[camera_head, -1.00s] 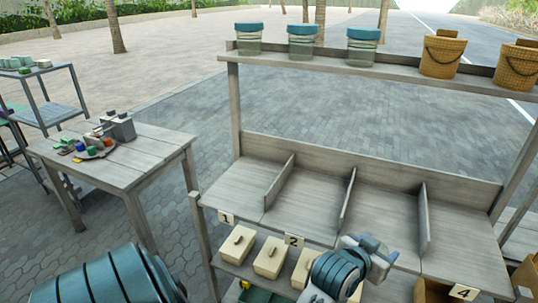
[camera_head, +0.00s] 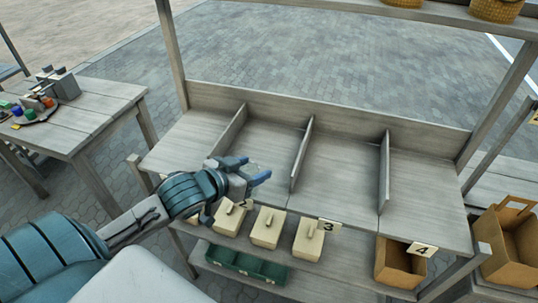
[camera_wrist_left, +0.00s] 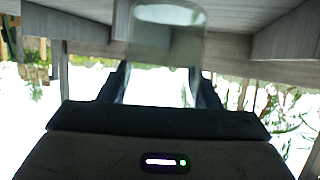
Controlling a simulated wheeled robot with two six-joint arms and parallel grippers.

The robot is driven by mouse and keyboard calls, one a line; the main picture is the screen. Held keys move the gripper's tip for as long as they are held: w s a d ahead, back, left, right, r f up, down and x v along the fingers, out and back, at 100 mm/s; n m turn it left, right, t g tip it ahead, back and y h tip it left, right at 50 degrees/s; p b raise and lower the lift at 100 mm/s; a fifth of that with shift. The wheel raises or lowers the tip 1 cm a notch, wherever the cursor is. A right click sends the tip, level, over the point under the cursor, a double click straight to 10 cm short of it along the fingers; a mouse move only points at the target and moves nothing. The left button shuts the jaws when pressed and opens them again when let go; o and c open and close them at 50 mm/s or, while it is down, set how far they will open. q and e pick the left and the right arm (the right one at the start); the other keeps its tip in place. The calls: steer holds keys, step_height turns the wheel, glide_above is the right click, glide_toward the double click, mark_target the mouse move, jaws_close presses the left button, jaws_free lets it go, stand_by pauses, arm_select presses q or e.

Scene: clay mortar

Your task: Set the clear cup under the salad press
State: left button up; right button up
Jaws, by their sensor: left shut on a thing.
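My left gripper (camera_head: 247,170) is shut on the clear cup (camera_head: 254,168). It holds the cup over the front part of the shelf bay behind label 2. In the left wrist view the clear cup (camera_wrist_left: 167,45) is see-through and sits between the two dark fingers. The cup is faint in the head view, and I cannot tell whether it touches the shelf. I cannot make out a salad press in either view. My right gripper is not in view.
The wooden stall shelf (camera_head: 340,182) has upright dividers (camera_head: 302,155) between empty bays. Lidded cream boxes (camera_head: 268,228), a green crate (camera_head: 248,264) and an open brown box (camera_head: 400,264) stand below. A side table (camera_head: 95,110) at left carries a grey object (camera_head: 62,84) and small coloured items.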

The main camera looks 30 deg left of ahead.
arm_select(q)
steer(key=shift+w, duration=0.1)
steer(key=shift+w+a+r, duration=0.1)
steer(key=shift+w, duration=0.25)
steer(key=w+a+p, duration=0.1)
steer(key=w, duration=0.3)
steer(key=w+a+f+p, duration=0.1)
steer(key=w+a, duration=0.1)
steer(key=w, duration=0.3)
steer(key=w+a+p, duration=0.1)
steer(key=w+a, duration=0.1)
steer(key=w, duration=0.3)
steer(key=shift+a+f, duration=0.2)
steer(key=shift+f, duration=0.1)
step_height(320, 180, down, 3)
steer(key=shift+s+p, duration=0.1)
steer(key=shift+p, duration=0.75)
steer(key=shift+f, duration=0.2)
